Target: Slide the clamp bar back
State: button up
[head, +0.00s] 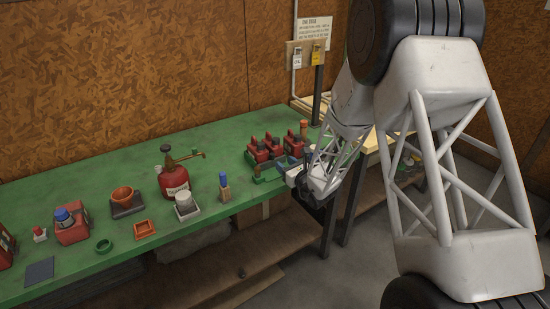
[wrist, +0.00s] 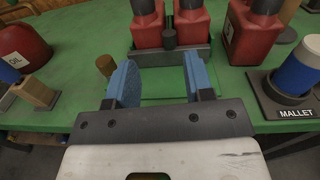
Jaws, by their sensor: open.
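The clamp bar (wrist: 145,57) looks like a dark grey bar with a dark upright knob (wrist: 168,38), lying across the front of the red jerrycans in the wrist view. Red jerrycans (wrist: 148,28) stand behind it, one more (wrist: 248,35) to its right. My gripper (wrist: 160,72) is open, its two blue fingers spread on the near side of the bar, with nothing between them but green surface. The fingers look apart from the bar and knob. In the head view my gripper (head: 297,174) is at the bench's right end beside the jerrycans (head: 267,147); the bar is hard to make out there.
A mallet holder (wrist: 285,105) stands right of my gripper. A wooden peg (wrist: 105,66) is close to the left finger, and a red oil can (wrist: 20,45) farther left. The green bench (head: 100,190) carries other tools and containers leftward; its front edge lies near my gripper.

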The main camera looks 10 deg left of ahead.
aim_at(274, 156)
jog(key=shift+w+f+m+t+h, duration=0.15)
jog(key=shift+w+f+m+t, duration=0.1)
jog(key=shift+f, duration=0.2)
jog(key=shift+w+f+m+t+h, duration=0.15)
jog(key=shift+w+f+m, duration=0.1)
jog(key=shift+f, duration=0.15)
jog(key=shift+a, duration=0.1)
jog(key=shift+x, duration=3.8)
grip_shut()
